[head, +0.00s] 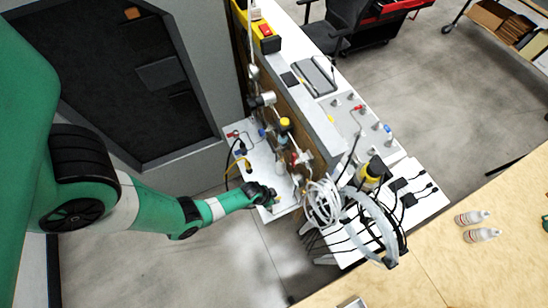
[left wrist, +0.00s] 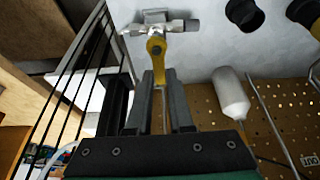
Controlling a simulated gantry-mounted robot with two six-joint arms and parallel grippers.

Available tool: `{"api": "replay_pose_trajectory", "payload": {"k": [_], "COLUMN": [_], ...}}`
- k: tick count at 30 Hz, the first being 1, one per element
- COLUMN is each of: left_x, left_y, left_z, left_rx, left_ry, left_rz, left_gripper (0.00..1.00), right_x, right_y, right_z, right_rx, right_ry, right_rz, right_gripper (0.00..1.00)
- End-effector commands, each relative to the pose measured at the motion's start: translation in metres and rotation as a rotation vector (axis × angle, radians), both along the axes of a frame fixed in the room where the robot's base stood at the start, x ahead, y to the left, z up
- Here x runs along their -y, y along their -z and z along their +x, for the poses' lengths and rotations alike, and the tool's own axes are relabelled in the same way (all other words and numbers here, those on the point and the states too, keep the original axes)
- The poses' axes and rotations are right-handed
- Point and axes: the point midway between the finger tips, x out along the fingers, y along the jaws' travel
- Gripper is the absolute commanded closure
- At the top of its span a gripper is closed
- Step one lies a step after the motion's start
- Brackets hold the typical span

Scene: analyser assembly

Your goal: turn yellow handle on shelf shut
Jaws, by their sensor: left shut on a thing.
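The yellow handle (left wrist: 157,48) sits on a metal valve (left wrist: 160,24) mounted on the white shelf (left wrist: 205,60) in the left wrist view. The handle points from the valve towards my gripper. My left gripper (left wrist: 160,78) is shut on the handle's free end, which lies between its fingertips. In the head view, my left gripper (head: 270,198) is at the near edge of the shelf (head: 259,160). There the gripper hides most of the handle. My right gripper is not in view.
Coiled clear tubing (head: 322,202) and black cables hang close to the right of the gripper. A yellow-topped fitting (head: 285,124) stands on the wooden panel behind. A wooden table (head: 440,245) with two small bottles (head: 472,217) is at the right. Open floor lies below the arm.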

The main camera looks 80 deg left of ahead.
Motion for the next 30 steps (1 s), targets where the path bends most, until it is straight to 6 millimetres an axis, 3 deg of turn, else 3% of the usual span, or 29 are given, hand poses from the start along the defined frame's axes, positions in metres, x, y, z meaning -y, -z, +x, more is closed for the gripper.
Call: {"api": "replay_pose_trajectory", "payload": {"k": [16,17,21,30], "left_x": [0.0012,0.0012,0.0011,0.0012], "left_y": [0.0,0.0,0.0001,-0.0011], "left_z": [-0.0001,-0.0001,0.0,-0.0003], "left_rx": [-0.001,-0.001,-0.001,-0.001], "left_ry": [0.038,0.038,0.037,0.035], "left_rz": [0.0,0.0,0.0,0.0], "left_gripper": [1.0,0.75,0.5,0.5], "right_x": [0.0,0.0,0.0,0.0], "right_y": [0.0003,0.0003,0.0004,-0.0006], "right_z": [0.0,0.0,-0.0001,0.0], "right_rx": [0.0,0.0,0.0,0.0], "right_ry": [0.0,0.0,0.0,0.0], "right_rz": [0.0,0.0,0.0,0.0], "right_gripper": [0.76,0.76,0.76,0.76]}}
